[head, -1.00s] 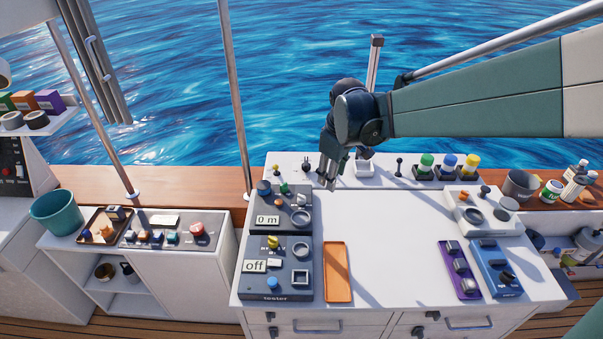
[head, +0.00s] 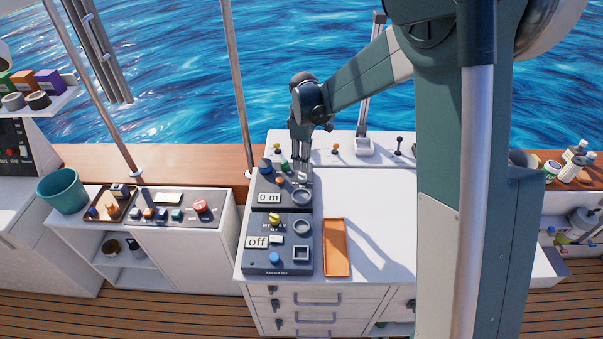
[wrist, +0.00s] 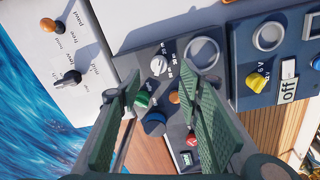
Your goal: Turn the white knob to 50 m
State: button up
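The white knob (wrist: 158,67) sits on the dark upper tester panel (wrist: 150,50), with small scale markings around it, in the wrist view. The display on this panel reads "0 m" (head: 268,198) in the head view. My gripper (wrist: 162,86) is open, its green fingers apart and nothing held between them. In the wrist view the knob shows beyond the gap between the fingertips; I cannot tell how far below them it is.
A green knob (wrist: 143,99), a blue knob (wrist: 154,123) and an orange knob (wrist: 174,97) are close to the fingers. A grey ring (wrist: 202,52) is beside the white knob. The lower panel reads "off" (head: 257,242). An orange tray (head: 335,248) lies right of the panels.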

aim_at(301, 174)
jog(key=shift+w+a+f+n, duration=0.35)
jog(key=shift+a+f, duration=0.2)
jog(key=shift+f, duration=0.3)
jog(key=shift+f, duration=0.1)
jog(key=shift+w+f, duration=0.15)
jog(key=shift+f, duration=1.75)
jog(key=shift+w+f, duration=0.1)
jog(key=shift+f, duration=1.8)
jog(key=c, duration=0.9)
